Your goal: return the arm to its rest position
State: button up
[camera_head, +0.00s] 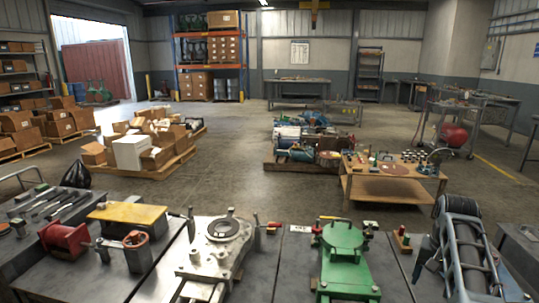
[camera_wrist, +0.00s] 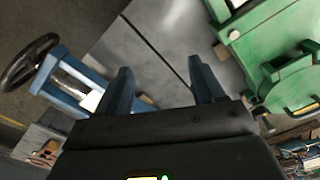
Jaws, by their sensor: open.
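My gripper (camera_wrist: 163,85) shows in the wrist view, its two blue-grey fingers spread apart with nothing between them. Grey tabletop shows beyond the fingers. A green machine (camera_wrist: 270,50) is to the right of the fingers, and a blue frame with a dark handwheel (camera_wrist: 30,60) is to the left. I cannot tell the height of my gripper above the table. I cannot make out my gripper in the head view.
Grey worktables in front carry a red-and-yellow device (camera_head: 130,214), a pale metal fixture (camera_head: 222,240), the green machine (camera_head: 344,262) and a dark blue framed machine (camera_head: 462,250). Behind are a low wooden table (camera_head: 365,188), pallets of boxes (camera_head: 150,145) and open floor.

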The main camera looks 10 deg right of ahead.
jog(key=s+a+f+n+t+h, duration=0.2)
jog(key=s+a+f+t+h, duration=0.1)
jog(key=s+f, duration=0.95)
jog(key=s+a+f+n+t, duration=0.35)
jog(key=s+a, duration=0.35)
jog(key=s, duration=0.5)
jog(key=s+a+r+n+t+y, duration=0.1)
jog(key=s+a+r+n+t, duration=0.3)
jog(key=s+a+r, duration=0.8)
jog(key=s+a+r+t+y, duration=0.1)
jog(key=s+r+t, duration=0.1)
jog(key=s+r, duration=0.2)
jog(key=s+a+r+t+y, duration=0.1)
jog(key=s+r, duration=0.4)
jog(key=r, duration=0.6)
jog(key=shift+s+a+t, duration=0.25)
jog(key=shift+a+t, duration=0.3)
jog(key=shift+a, duration=0.05)
